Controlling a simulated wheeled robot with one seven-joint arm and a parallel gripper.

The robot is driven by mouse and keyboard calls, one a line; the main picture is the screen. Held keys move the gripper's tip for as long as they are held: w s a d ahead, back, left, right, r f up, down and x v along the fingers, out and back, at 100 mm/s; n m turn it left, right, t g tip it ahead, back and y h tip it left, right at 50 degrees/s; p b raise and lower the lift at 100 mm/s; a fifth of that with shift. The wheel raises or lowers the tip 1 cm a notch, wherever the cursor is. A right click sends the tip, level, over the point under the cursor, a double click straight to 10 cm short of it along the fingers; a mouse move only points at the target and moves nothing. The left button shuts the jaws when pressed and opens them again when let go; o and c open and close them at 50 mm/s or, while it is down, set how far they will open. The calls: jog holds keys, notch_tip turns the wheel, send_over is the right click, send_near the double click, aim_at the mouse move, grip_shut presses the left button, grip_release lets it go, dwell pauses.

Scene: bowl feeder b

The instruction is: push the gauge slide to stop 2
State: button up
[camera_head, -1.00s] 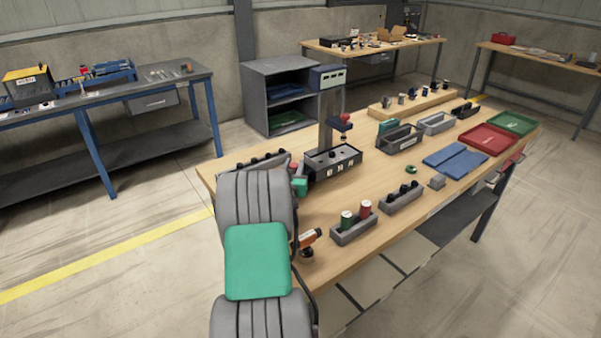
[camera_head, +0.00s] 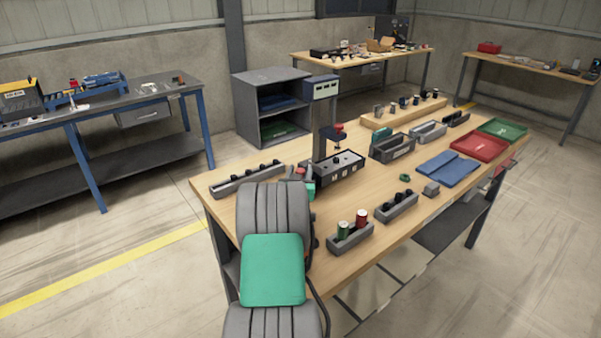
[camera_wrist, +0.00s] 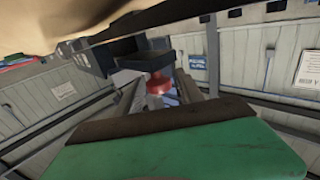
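A dark gauge-like fixture (camera_head: 345,172) stands on the wooden bench, with pale marks along its front that are too small to read. A red-topped part (camera_head: 335,130) juts from the post above the block; I cannot tell which part is the gauge slide. My gripper (camera_head: 302,180) is just left of the block, largely hidden by my arm; contact is unclear. In the wrist view, a red round part (camera_wrist: 158,84) shows between grey bars, beyond a green surface. The finger opening is unclear.
A grey strip with dark knobs (camera_head: 247,179) lies left of the fixture. A grey holder (camera_head: 350,237) with green and red cylinders and another holder (camera_head: 396,208) stand in front. Grey bins (camera_head: 391,150), blue cloths (camera_head: 448,169) and trays (camera_head: 480,147) are to the right.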

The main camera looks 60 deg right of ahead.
jog(key=shift+o, duration=0.3)
jog(key=shift+r, duration=0.1)
jog(key=shift+r, duration=0.4)
jog(key=r, duration=0.1)
jog(key=r+b, duration=0.1)
jog(key=r, duration=0.1)
jog(key=shift+s+a+r, duration=0.2)
jog(key=shift+s+a, duration=0.1)
jog(key=shift+a, duration=0.1)
jog(key=s+a+r+b, duration=0.2)
jog(key=s+a+r, duration=0.5)
jog(key=a, duration=0.4)
jog(key=shift+r, duration=0.8)
